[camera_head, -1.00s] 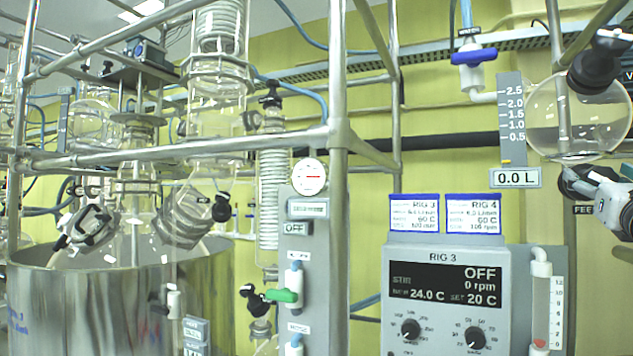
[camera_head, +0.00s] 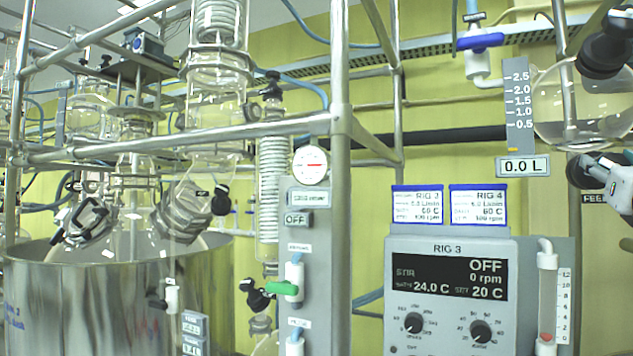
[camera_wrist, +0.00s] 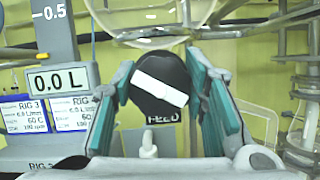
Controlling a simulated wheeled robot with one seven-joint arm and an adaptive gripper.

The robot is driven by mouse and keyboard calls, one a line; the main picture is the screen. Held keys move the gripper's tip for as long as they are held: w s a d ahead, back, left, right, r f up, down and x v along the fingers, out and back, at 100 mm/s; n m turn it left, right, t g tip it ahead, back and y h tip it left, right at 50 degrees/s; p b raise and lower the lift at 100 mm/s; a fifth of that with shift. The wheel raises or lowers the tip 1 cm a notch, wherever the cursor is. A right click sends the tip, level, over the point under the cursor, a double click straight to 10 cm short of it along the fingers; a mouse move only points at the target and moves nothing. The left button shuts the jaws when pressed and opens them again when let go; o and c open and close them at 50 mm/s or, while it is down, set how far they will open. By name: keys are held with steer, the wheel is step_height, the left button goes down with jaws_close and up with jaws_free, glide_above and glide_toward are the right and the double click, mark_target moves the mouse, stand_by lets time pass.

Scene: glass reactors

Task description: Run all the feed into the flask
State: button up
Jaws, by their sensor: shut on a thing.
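The round glass feed vessel (camera_head: 583,112) hangs at the upper right in the head view, beside a scale (camera_head: 517,100). Its yellow marker sits at the bottom, and the display (camera_head: 522,166) reads 0.0 L. In the wrist view, my gripper (camera_wrist: 172,95) has its teal-padded fingers on both sides of the black feed valve knob (camera_wrist: 150,68), shut on it. The knob's white bar (camera_wrist: 160,88) lies diagonally, falling to the right. A FEED label is below it. The glass reactor flask (camera_head: 130,235) sits in a steel bath (camera_head: 95,300) at the left; its lower part is hidden.
Steel frame bars (camera_head: 342,180) cross between the flask and the feed side. The RIG 3 control box (camera_head: 450,295) shows OFF, 0 rpm, 24.0 C. A blue-handled valve (camera_head: 481,41) is above the scale. A green-handled valve (camera_head: 284,288) is on the grey panel.

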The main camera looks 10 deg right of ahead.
steer(key=shift+w+f+m+b, duration=0.15)
steer(key=shift+m+b, duration=0.35)
steer(key=shift+b, duration=0.65)
